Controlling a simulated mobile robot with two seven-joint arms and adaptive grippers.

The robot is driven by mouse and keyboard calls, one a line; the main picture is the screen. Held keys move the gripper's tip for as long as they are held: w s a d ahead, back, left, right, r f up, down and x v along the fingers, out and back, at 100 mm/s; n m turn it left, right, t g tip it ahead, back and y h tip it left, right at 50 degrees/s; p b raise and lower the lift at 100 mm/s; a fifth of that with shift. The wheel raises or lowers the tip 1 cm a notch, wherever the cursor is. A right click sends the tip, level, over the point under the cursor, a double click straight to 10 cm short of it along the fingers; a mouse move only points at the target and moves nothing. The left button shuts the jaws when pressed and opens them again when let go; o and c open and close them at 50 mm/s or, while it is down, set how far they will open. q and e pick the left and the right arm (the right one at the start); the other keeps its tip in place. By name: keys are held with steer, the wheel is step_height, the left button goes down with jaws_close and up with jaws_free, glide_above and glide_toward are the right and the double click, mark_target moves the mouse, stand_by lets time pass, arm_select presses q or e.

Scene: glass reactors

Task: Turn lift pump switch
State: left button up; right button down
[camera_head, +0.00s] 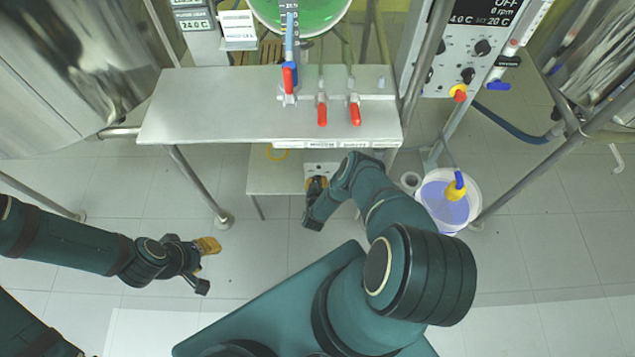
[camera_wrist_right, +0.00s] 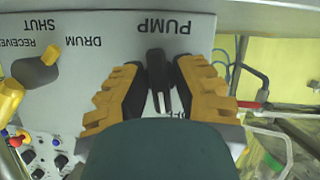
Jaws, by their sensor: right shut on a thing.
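The lift pump switch (camera_wrist_right: 157,72) is a black lever on a grey panel, below an upside-down "PUMP" label in the right wrist view. My right gripper (camera_wrist_right: 155,95) has its yellow-and-black fingers on either side of the lever and is shut on it. In the head view my right gripper (camera_head: 316,190) is at the small panel (camera_head: 322,169) under the steel table, and the switch itself is hidden there. My left gripper (camera_head: 205,266) is open and empty over the floor at the left.
Another valve handle (camera_wrist_right: 36,72) sits beside the "DRUM" and "RECEIVER" labels. The steel table (camera_head: 220,105) carries red-handled valves (camera_head: 322,112) above my right arm. A bucket with bluish liquid (camera_head: 445,207) stands to the right. The floor at the left is mostly clear.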

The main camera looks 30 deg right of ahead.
steer(key=shift+w+d+r+n, duration=0.1)
steer(key=shift+w+r+n, duration=0.1)
steer(key=shift+n, duration=0.2)
steer(key=shift+d+h, duration=0.1)
steer(key=shift+h, duration=0.2)
steer(key=c, duration=0.9)
jaws_free()
steer(key=shift+c, duration=0.2)
steer(key=shift+f, duration=0.15)
steer(key=shift+s, duration=0.1)
steer(key=shift+s+a, duration=0.35)
steer(key=shift+a, duration=0.05)
steer(key=v, duration=0.6)
steer(key=shift+r, duration=0.3)
steer(key=shift+s+a, duration=0.2)
